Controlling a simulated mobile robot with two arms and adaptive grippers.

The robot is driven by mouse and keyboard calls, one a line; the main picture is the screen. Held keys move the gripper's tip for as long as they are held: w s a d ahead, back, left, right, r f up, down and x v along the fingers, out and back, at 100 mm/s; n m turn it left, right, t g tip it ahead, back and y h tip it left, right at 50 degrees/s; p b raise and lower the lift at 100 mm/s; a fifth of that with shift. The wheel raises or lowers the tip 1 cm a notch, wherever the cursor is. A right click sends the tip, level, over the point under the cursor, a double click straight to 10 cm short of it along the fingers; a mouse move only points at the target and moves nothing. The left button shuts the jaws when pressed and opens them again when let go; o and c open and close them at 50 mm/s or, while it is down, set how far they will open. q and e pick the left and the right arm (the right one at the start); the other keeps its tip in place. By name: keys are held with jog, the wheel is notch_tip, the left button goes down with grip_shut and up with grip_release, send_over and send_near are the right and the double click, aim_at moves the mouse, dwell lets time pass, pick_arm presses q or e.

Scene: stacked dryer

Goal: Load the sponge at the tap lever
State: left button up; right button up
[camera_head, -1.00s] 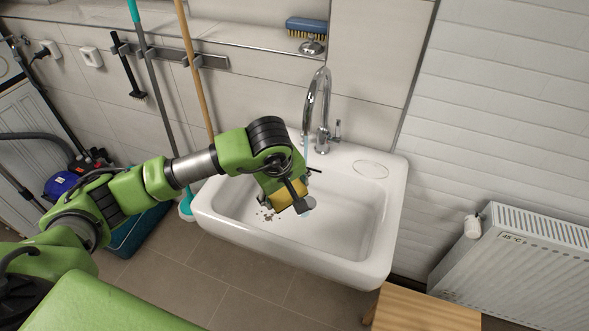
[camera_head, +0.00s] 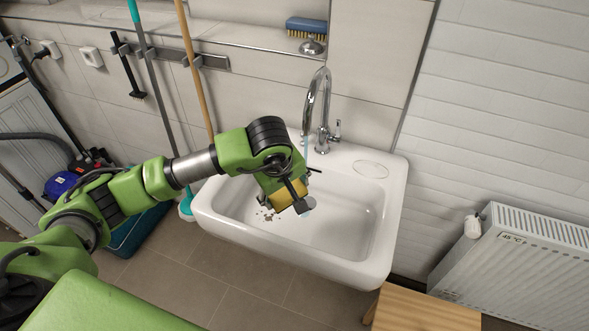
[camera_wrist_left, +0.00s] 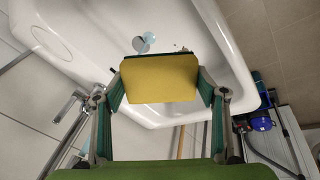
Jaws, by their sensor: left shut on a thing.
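A yellow sponge (camera_head: 288,194) with a dark edge is clamped in my left gripper (camera_head: 296,192), above the sink basin. The left wrist view shows the sponge (camera_wrist_left: 160,80) between the two green-and-grey fingers. The chrome tap (camera_head: 321,110) stands at the back of the white sink (camera_head: 345,235). Its small lever (camera_head: 338,129) is on the tap's right side, apart from the gripper. A thin bluish water stream (camera_head: 305,148) falls from the spout just behind the gripper. The tap also shows at the left of the left wrist view (camera_wrist_left: 68,108). My right gripper is not in view.
Dark specks (camera_head: 268,215) lie in the basin near the drain (camera_head: 309,202). A blue brush (camera_head: 306,26) rests on the ledge above. Mop handles (camera_head: 195,75) lean at the left. A radiator (camera_head: 520,255) and a wooden stool (camera_head: 425,312) are at the right. The basin's right half is clear.

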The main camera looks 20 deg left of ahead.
aim_at(283, 201)
pick_arm(q)
jog(key=s+r, duration=0.1)
jog(key=s, duration=0.1)
jog(key=s+r+p, duration=0.1)
jog(key=r, duration=0.1)
jog(key=shift+s+d+r, duration=0.15)
jog(key=shift+s+d, duration=0.05)
jog(key=shift+s, duration=0.2)
jog(key=shift+s+r, duration=0.35)
jog(key=shift+s, duration=0.2)
